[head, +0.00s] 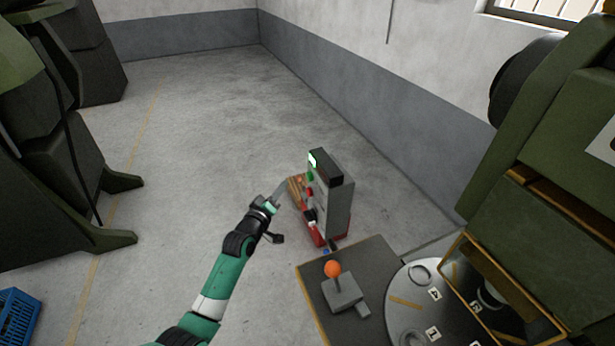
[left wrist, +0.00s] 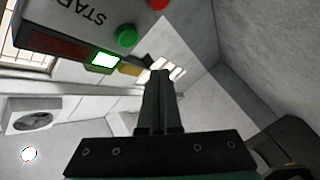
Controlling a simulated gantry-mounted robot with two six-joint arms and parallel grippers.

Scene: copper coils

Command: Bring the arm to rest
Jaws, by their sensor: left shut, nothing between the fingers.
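My left arm (head: 223,272), green and black, reaches up from the bottom of the head view. My left gripper (head: 280,193) is just left of a grey control box (head: 339,205). In the left wrist view its two dark fingers (left wrist: 160,78) are together and empty. That view also shows the box's face (left wrist: 75,20) with START lettering, a green button (left wrist: 125,37), a red button (left wrist: 158,4) and a lit display (left wrist: 103,60). The fingers appear apart from the green button. My right gripper is not in view.
A dark table (head: 310,275) with an orange-knobbed lever (head: 333,269) and a round plate (head: 396,284) is at the lower right. A green machine (head: 530,215) stands right of it. Dark machines (head: 60,165) and a blue crate (head: 17,315) are left. The floor between (head: 190,130) is clear.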

